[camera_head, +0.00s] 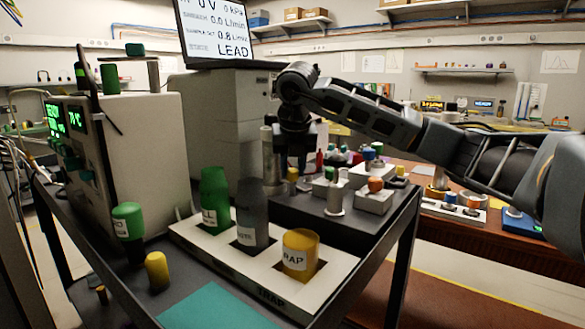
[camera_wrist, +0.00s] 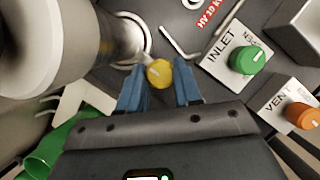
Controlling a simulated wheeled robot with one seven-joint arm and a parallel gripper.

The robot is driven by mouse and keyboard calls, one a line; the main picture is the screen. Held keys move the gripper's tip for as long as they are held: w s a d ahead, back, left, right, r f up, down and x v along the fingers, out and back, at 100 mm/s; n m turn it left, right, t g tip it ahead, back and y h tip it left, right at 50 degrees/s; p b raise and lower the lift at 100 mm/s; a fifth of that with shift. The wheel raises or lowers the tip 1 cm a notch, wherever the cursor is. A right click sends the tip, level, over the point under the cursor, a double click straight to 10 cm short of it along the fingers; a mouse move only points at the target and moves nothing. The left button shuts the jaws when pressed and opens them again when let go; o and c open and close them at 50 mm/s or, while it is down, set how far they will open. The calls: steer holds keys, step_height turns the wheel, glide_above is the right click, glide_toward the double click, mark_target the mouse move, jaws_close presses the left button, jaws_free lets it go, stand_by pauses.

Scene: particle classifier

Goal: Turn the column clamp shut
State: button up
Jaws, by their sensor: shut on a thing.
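My gripper (camera_wrist: 160,82) has its blue fingers on either side of a round yellow knob (camera_wrist: 159,72), shut on it, in the wrist view. The knob, which appears to be the clamp's handle, sits beside the base of a pale metal column (camera_wrist: 60,45). In the head view my gripper (camera_head: 297,160) reaches down behind the rack, just right of the grey column (camera_head: 268,155); the yellow knob (camera_head: 292,174) shows below it. The clamp's mechanism is mostly hidden by the column and fingers.
The green INLET knob (camera_wrist: 247,60) and orange VENT knob (camera_wrist: 303,115) stand close on the right. In the head view, a white rack (camera_head: 225,262) with green, grey and yellow containers stands in front. A boxy instrument (camera_head: 140,150) is at the left.

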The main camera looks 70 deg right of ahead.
steer(key=o, duration=1)
steer(key=shift+o, duration=0.2)
steer(key=v, duration=0.8)
steer(key=shift+p, duration=0.45)
